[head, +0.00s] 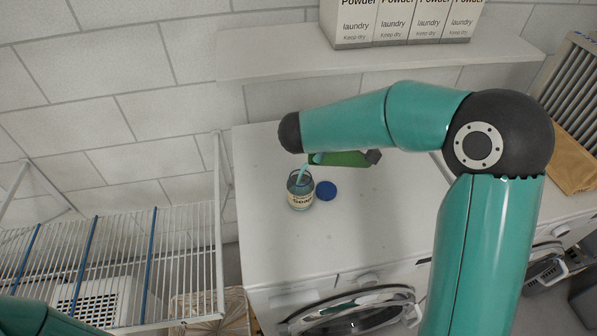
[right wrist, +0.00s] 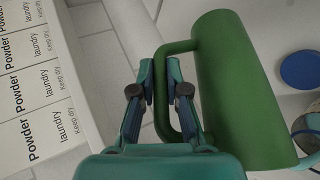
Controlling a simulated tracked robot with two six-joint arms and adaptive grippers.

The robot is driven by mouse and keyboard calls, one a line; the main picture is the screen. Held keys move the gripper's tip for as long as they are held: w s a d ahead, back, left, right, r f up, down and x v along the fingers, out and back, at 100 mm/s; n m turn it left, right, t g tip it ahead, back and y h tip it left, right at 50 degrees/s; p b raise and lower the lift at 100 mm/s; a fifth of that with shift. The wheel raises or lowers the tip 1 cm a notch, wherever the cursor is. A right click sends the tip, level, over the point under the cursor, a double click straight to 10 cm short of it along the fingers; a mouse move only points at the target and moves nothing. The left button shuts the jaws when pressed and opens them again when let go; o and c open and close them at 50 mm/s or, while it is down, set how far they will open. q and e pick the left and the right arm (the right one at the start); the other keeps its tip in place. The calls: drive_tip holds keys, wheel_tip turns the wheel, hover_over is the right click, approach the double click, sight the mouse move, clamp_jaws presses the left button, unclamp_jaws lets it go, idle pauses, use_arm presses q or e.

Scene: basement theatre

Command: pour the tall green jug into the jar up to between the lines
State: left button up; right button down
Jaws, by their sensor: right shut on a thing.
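The tall green jug (head: 345,158) lies tipped nearly on its side above the white machine top, its mouth towards the left. A pale blue stream runs from its mouth into the open glass jar (head: 300,196). The jar stands upright with a "Soap" label; its level and lines are too small to read. In the right wrist view my right gripper (right wrist: 162,80) is shut on the handle of the jug (right wrist: 240,90). The jar (right wrist: 309,130) is partly cut off at that view's right edge. My left gripper is out of view.
A round blue lid (head: 326,190) lies just right of the jar. A shelf (head: 280,59) with laundry powder boxes (head: 400,22) is on the wall behind. A wire rack (head: 140,255) stands left. The machine top (head: 275,248) in front of the jar is clear.

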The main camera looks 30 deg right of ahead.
drive_tip(key=shift+a+r+h+p, duration=0.25)
drive_tip(key=shift+r+h+p, duration=0.05)
drive_tip(key=shift+r, duration=0.1)
idle(0.4)
